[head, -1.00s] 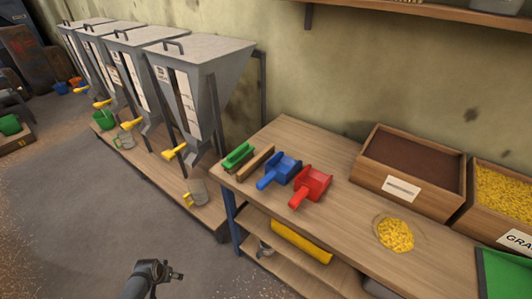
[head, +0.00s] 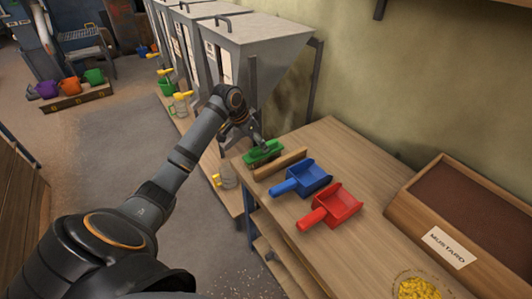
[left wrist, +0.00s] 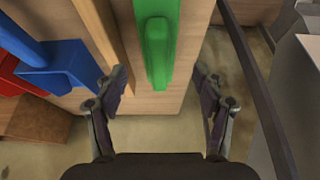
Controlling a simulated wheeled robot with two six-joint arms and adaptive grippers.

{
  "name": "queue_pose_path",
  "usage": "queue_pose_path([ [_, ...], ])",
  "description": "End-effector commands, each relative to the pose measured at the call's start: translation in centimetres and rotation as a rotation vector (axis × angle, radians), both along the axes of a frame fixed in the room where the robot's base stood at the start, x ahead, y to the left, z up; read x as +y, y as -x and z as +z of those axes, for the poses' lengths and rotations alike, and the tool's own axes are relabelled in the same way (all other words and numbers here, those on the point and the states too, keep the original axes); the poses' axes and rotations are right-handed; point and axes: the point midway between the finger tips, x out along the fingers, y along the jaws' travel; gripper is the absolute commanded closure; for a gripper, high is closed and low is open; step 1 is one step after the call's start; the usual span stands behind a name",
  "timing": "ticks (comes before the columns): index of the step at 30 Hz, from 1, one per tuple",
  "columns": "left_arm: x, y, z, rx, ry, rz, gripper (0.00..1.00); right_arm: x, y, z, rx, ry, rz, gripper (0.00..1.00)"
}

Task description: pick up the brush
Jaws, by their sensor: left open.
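The brush (head: 265,153) is green and lies at the left end of the wooden table, beside a wooden bar. In the left wrist view the brush (left wrist: 157,50) lies lengthwise, ahead of and between the two fingers. My left gripper (head: 256,139) is just above and behind the brush in the head view. In the left wrist view my left gripper (left wrist: 163,92) is open, with one finger on each side of the brush's line and nothing held. Contact with the brush is not visible. My right gripper is not in view.
The wooden bar (head: 281,164), a blue scoop (head: 305,179) and a red scoop (head: 334,205) lie right of the brush. Grey hoppers (head: 255,45) stand close behind the table's left end. A mustard box (head: 462,225) and yellow grain (head: 417,289) are further right.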

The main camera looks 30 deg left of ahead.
Motion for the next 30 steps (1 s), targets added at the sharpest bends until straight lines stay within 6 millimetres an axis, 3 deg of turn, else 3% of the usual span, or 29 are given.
queue_pose_path([
  [5, -0.4, -0.8, -1.8, -0.001, 0.001, 0.001, 0.30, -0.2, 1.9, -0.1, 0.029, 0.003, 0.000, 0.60],
  [10, -0.6, -1.1, -2.3, -0.001, 0.002, 0.000, 0.30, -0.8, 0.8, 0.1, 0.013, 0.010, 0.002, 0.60],
  [18, -1.5, -3.0, -6.1, 0.000, 0.000, 0.001, 0.30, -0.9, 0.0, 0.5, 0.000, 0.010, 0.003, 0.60],
  [30, -1.5, -3.2, -6.5, -0.002, -0.001, 0.001, 0.30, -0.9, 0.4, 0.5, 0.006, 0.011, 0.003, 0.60],
])
